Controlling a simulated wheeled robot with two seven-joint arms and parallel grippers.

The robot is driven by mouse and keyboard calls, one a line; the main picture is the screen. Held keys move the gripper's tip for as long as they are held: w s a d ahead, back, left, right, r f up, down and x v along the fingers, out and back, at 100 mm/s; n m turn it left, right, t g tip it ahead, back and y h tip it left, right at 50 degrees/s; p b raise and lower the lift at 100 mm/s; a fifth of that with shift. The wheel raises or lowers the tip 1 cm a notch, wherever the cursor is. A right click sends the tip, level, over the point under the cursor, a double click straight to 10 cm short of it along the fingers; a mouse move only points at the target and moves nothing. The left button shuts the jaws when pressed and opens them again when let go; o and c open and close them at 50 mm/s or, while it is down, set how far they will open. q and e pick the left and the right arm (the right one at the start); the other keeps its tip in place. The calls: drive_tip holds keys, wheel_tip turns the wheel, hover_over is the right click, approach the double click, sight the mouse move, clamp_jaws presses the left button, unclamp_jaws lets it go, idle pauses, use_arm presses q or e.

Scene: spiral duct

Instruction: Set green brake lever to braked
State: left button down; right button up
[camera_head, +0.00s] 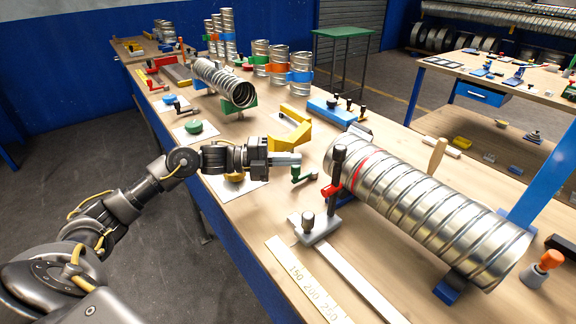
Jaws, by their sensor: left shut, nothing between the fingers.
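A small green lever (299,175), which I take for the brake lever, stands on the wooden bench near the front edge. I cannot tell which setting it is in. My left gripper (297,160) is shut and empty. It reaches in from the left, and its fingertips are just above and behind the green lever in the picture. I cannot tell if they touch it. My right gripper is not in view.
A large spiral duct (430,205) lies to the right of the lever. A black clamp post with a red collar (334,188) stands between them. A yellow bracket (291,132) is behind my gripper. A ruler (300,278) lies in front.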

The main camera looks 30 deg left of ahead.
use_arm(q)
drive_tip(key=s+d+r+b, duration=0.1)
drive_tip(key=s+d+r, duration=0.1)
drive_tip(key=s+r, duration=0.2)
drive_tip(key=s+d+r+b, duration=0.1)
drive_tip(key=s+d+r, duration=0.2)
drive_tip(key=s, duration=0.4)
drive_tip(key=shift+d+r, duration=0.35)
drive_tip(key=shift+r, duration=0.2)
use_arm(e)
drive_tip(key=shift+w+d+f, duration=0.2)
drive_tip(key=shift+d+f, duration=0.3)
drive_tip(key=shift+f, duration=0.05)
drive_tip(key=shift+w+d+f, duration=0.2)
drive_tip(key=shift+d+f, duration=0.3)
use_arm(q)
drive_tip(key=shift+s, duration=0.1)
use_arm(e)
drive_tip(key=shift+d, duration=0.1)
